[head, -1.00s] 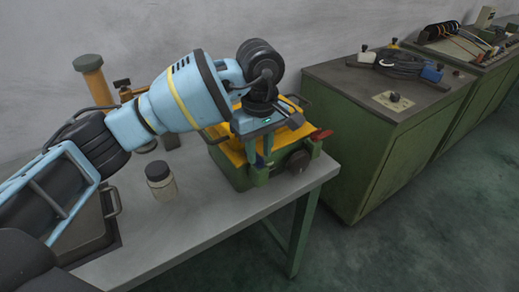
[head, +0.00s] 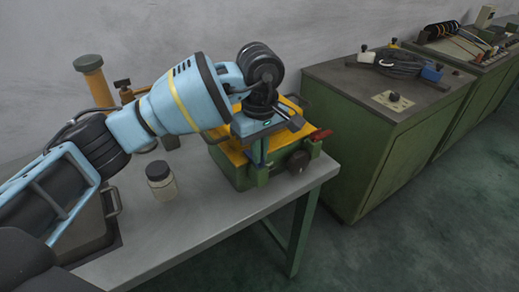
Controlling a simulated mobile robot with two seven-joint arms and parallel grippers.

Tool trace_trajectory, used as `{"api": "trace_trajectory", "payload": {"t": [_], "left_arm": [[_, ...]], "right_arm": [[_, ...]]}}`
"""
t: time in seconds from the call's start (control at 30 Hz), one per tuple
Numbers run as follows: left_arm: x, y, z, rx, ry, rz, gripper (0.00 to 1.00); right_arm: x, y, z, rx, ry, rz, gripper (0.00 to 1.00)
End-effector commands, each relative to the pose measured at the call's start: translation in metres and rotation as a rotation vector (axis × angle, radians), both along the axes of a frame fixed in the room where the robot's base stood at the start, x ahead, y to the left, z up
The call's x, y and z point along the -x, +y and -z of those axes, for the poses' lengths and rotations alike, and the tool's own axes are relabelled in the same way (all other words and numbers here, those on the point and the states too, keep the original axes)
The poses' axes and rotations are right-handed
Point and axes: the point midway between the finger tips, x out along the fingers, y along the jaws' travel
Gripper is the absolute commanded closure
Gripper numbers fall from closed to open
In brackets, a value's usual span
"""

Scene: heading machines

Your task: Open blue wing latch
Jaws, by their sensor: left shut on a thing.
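A green box machine (head: 232,170) with a yellow top (head: 232,150) stands near the right end of the grey table. My left gripper (head: 260,158) reaches down over its front edge. Its fingers are close together, shut on what I take to be the blue wing latch, which the gripper mostly hides; its exact angle cannot be told. A red wing latch (head: 321,134) sticks out at the front right corner. My right gripper is not in view.
A dark round knob (head: 298,160) sits on the box front, right of my gripper. A lidded jar (head: 160,181) stands left of the box on the table (head: 200,222). A green cabinet (head: 372,150) stands to the right, across a floor gap.

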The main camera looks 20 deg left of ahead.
Motion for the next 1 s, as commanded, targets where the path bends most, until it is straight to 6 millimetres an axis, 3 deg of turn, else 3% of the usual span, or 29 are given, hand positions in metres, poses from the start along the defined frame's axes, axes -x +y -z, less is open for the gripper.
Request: {"api": "trace_trajectory", "payload": {"t": [0.57,1.0], "left_arm": [[0.001,0.000,-0.001,-0.002,0.002,-0.432,1.00],[0.001,-0.001,-0.001,0.000,0.001,-0.849,1.00]], "right_arm": [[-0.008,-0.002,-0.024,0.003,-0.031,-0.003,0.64],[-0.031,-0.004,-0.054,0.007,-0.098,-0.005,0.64]]}}
